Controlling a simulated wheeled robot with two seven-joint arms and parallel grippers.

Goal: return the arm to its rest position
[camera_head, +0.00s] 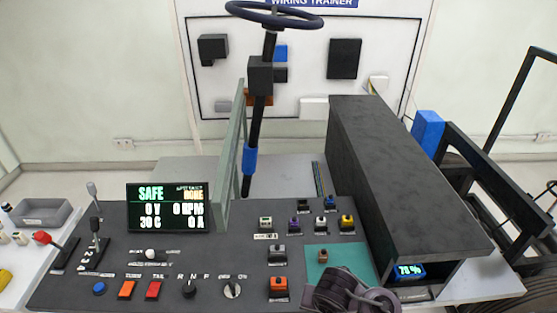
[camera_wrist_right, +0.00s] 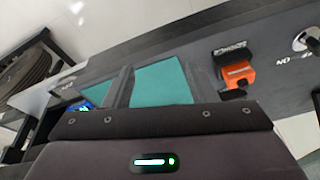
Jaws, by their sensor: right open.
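My right gripper (camera_head: 345,290) shows at the bottom edge of the head view, a dark grey wrist and hand over the front right of the console, just in front of the teal pad (camera_head: 318,272). In the right wrist view its two grey fingers (camera_wrist_right: 158,80) stand apart with nothing between them. The teal pad (camera_wrist_right: 158,84) lies beyond and below the fingers. My left gripper is not in view.
The dark console (camera_head: 210,260) carries switches, levers and a screen (camera_head: 167,207) reading SAFE. A long black box (camera_head: 400,170) rises at the right. A steering wheel (camera_head: 273,14) on a column stands behind.

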